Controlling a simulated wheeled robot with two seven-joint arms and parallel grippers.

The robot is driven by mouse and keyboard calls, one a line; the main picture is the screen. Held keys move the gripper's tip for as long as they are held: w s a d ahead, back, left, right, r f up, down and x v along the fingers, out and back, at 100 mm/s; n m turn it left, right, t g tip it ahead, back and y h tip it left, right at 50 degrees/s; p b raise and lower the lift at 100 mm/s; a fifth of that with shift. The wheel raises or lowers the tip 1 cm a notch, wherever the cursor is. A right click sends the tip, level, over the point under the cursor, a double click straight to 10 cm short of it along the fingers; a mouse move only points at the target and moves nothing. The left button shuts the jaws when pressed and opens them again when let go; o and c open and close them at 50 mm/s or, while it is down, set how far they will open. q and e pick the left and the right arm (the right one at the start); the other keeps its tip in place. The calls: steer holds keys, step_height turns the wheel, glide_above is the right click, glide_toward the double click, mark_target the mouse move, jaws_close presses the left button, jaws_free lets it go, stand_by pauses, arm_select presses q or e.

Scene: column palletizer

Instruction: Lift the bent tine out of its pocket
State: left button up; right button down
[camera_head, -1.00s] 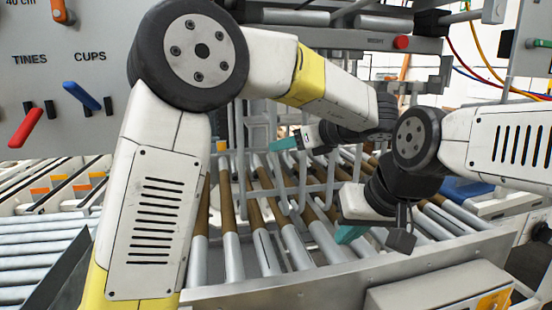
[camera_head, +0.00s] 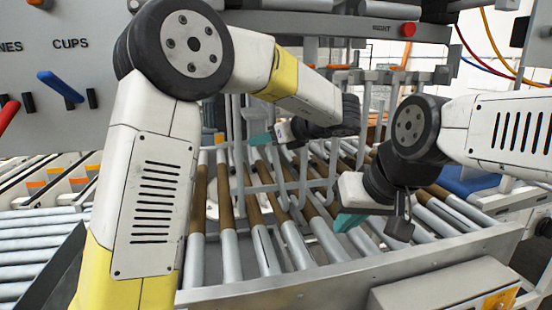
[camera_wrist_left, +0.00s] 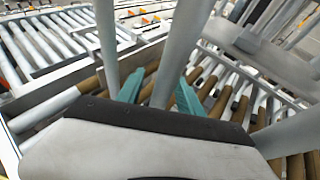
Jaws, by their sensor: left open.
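Grey upright tines (camera_head: 238,150) stand over the rollers in the head view, joined by a low crossbar. I cannot tell which tine is bent. Another tine (camera_wrist_left: 107,40) stands just left of the left finger. My right gripper (camera_head: 348,221) points down-left above the rollers near the front rail; its opening is unclear.
Silver and brown rollers (camera_head: 228,255) run beneath both grippers, with a metal rail (camera_head: 330,275) in front. A panel with a blue lever (camera_head: 60,86) stands at left. An overhead beam carries a red button (camera_head: 408,29). Blue and red cables hang at right.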

arm_select(q)
steer(key=shift+c, duration=0.4)
jaws_close()
steer(key=shift+r, duration=0.1)
stand_by(0.8)
